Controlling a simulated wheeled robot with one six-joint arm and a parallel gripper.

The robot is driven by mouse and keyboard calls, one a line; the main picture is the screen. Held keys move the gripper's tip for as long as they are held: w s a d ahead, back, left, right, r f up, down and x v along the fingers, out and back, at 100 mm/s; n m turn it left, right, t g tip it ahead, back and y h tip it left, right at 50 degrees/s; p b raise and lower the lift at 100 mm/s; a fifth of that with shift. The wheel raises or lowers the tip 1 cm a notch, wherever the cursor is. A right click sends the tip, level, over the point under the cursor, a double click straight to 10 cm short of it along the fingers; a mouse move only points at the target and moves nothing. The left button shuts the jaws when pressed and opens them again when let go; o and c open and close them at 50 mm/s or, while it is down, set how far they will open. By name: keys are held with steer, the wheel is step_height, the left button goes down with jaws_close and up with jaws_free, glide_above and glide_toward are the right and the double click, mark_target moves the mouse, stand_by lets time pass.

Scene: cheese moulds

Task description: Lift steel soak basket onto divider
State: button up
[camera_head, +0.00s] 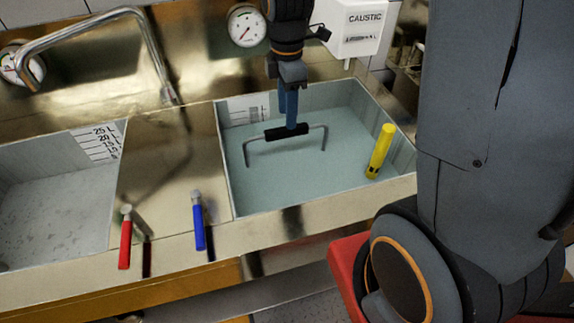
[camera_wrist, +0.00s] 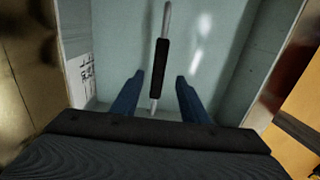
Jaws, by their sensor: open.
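The soak basket's metal handle (camera_head: 325,137) with a black grip (camera_head: 286,132) stands up out of the cloudy water in the right basin; the basket's body is hidden under the water. My gripper (camera_head: 291,126) points down at the black grip in the head view. In the wrist view my gripper's blue fingers (camera_wrist: 159,82) are open, one on each side of the handle line, with the black grip (camera_wrist: 160,68) between and beyond them. I cannot tell if they touch it. The divider (camera_head: 172,165) is the flat metal surface between the two basins.
A red-handled lever (camera_head: 125,240) and a blue-handled lever (camera_head: 199,222) stand at the divider's front. A yellow tool (camera_head: 380,151) stands in the right basin's right side. A tap (camera_head: 90,22) arches over the left basin (camera_head: 50,215). A CAUSTIC box (camera_head: 357,27) hangs behind.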

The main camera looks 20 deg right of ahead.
mark_target(280, 133)
steer(key=shift+w+f+p, duration=0.1)
steer(key=shift+f+p, duration=0.85)
steer(key=shift+f, duration=2.4)
jaws_close()
